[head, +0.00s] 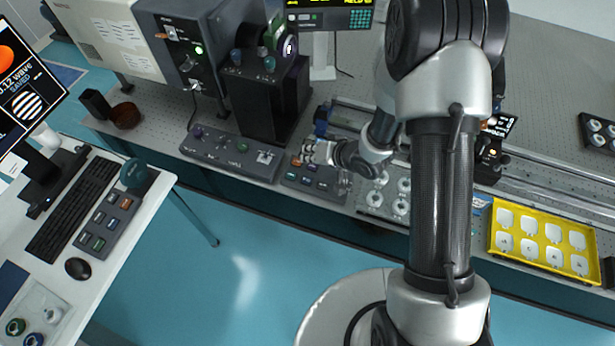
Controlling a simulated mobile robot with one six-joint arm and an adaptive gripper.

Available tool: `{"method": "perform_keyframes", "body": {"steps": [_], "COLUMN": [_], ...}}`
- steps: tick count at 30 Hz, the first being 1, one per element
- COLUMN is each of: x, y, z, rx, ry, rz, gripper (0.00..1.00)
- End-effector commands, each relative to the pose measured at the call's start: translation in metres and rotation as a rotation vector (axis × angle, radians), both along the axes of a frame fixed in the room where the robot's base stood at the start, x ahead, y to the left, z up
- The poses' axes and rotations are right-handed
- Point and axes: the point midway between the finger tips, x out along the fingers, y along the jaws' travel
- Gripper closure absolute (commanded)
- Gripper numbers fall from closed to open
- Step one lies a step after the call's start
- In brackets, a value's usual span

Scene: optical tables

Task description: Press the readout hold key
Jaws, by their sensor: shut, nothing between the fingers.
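A dark key box (315,185) lies at the front edge of the optical table, with an orange key and several darker keys. Their labels are too small to read, so I cannot tell which is the hold key. My gripper (307,152) is shut and empty. It is over the back of the key box, near the orange key (296,161), and hides part of the box. I cannot tell whether the fingertips touch a key. A readout (330,18) at the top edge is partly cut off; its yellow text seems to read "HELD".
A longer control panel (232,152) lies just left of the key box. A tall black instrument (262,105) stands behind it. A tray of round parts (385,192) and a yellow tray (492,243) lie to the right. A desk with a keyboard (70,210) stands at left.

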Motion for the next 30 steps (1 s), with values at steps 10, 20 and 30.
{"method": "perform_keyframes", "body": {"steps": [10, 20, 30], "x": [0.000, 0.000, 0.000], "y": [0.000, 0.000, 0.000], "z": [-0.011, -0.056, -0.088], "rx": [-0.002, -0.002, -0.002], "ry": [0.000, 0.000, -0.001], "rz": [0.000, 0.000, -0.002], "gripper": [1.00, 1.00, 1.00]}}
